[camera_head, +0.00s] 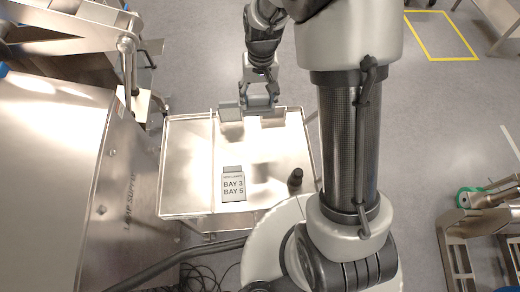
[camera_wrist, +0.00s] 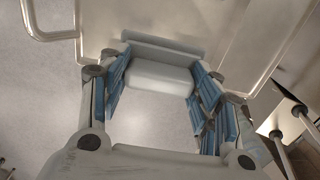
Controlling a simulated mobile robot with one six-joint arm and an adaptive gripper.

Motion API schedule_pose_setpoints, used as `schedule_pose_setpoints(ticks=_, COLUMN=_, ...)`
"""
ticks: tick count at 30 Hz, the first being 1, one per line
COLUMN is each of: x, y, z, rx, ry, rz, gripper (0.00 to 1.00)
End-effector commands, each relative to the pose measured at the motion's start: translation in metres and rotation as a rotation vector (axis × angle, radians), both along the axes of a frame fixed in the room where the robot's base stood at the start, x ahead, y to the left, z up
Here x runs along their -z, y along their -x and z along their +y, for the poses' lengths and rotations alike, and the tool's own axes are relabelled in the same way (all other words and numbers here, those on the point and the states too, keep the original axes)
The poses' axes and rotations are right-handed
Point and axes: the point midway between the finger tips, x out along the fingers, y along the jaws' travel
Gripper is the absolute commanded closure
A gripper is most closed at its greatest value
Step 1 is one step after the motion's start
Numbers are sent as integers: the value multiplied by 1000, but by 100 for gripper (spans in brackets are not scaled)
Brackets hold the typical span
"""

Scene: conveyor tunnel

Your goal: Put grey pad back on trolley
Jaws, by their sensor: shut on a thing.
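The grey pad (camera_wrist: 158,76) is a pale rounded block between the two blue-lined fingers in the wrist view. My gripper (camera_wrist: 160,92) is shut on it. In the head view, my gripper (camera_head: 259,101) is at the far edge of the trolley (camera_head: 185,172), a bright metal tray with a raised rim. The pad is hard to tell from the fingers and rim there. I cannot tell whether it touches the trolley. The trolley also fills the upper part of the wrist view (camera_wrist: 225,25).
A large metal cabinet (camera_head: 50,175) stands close on the left. Much of the tray's middle is bare. Cables (camera_head: 205,276) lie below.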

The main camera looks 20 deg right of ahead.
Motion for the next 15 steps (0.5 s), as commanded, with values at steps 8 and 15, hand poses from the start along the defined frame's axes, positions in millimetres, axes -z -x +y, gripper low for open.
schedule_pose_setpoints(ticks=8, x=35, y=-6, z=2, rx=18, ry=45, rz=16, gripper=71)
schedule_pose_setpoints(ticks=15, x=101, y=-5, z=2, rx=19, ry=44, rz=17, gripper=71)
